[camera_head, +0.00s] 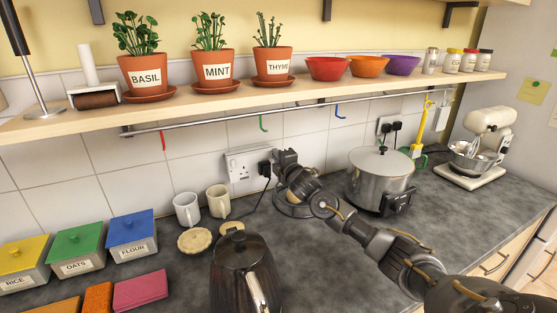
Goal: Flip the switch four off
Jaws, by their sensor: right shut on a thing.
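A white double wall socket (244,165) is on the tiles behind the counter, with small switches along its top. A black plug (265,168) with a cable sits in its right side. A second white socket (386,127) with two black plugs is behind the steel pot. No numbers are legible, so I cannot tell which switch is four. My right gripper (281,157) is up at the wall, just right of the first socket and its plug, and hides the socket's right edge. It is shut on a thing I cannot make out. My left gripper is not in view.
A kettle (243,275) stands in front, near two mugs (187,209). A shelf (170,112) and hook rail (292,112) run above. Labelled tins (74,251) are at left; a mixer (488,130) is at right.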

